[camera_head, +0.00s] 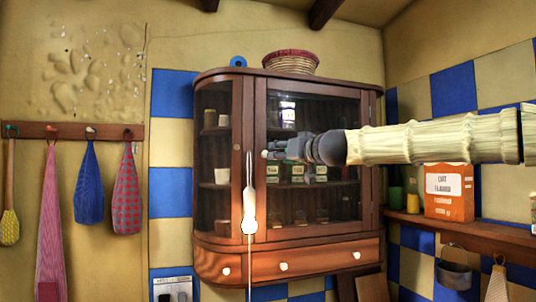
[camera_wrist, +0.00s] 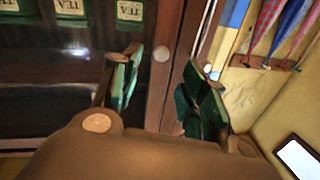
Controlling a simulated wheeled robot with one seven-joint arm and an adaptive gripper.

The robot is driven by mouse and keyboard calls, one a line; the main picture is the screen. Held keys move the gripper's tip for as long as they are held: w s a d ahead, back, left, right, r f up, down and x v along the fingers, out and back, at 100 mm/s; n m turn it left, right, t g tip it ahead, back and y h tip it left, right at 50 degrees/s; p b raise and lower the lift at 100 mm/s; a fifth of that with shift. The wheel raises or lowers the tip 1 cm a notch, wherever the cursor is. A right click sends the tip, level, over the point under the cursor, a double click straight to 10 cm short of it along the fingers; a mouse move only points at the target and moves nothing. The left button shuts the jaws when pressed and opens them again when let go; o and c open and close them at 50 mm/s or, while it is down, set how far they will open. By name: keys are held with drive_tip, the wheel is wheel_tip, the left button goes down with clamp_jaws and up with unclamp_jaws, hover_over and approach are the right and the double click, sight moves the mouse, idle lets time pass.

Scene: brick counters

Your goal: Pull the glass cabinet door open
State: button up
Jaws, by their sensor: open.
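The wooden glass-fronted cabinet (camera_head: 218,80) hangs in the corner. Its front glass door (camera_head: 335,108) looks shut, with jars and tea tins behind the pane. A small round pale knob (camera_head: 264,154) sits on the door's left stile. In the wrist view, the knob (camera_wrist: 161,53) lies between my two fingers in the picture. My gripper (camera_head: 279,150) is open and reaches in from the right, close in front of the door at knob height. In the wrist view, my gripper (camera_wrist: 162,75) is empty. I cannot tell whether either finger touches the knob.
A pale long-handled utensil (camera_head: 249,205) hangs by the door's left edge. A wooden drawer (camera_head: 310,262) with pale knobs is below. A basket (camera_head: 291,62) stands on top. A shelf (camera_head: 470,227) with an orange-and-white box (camera_head: 450,200) is at the right.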

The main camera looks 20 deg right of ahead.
sight(266, 154)
drive_tip(key=p+x, duration=0.2)
drive_tip(key=x, duration=0.6)
idle(0.4)
clamp_jaws()
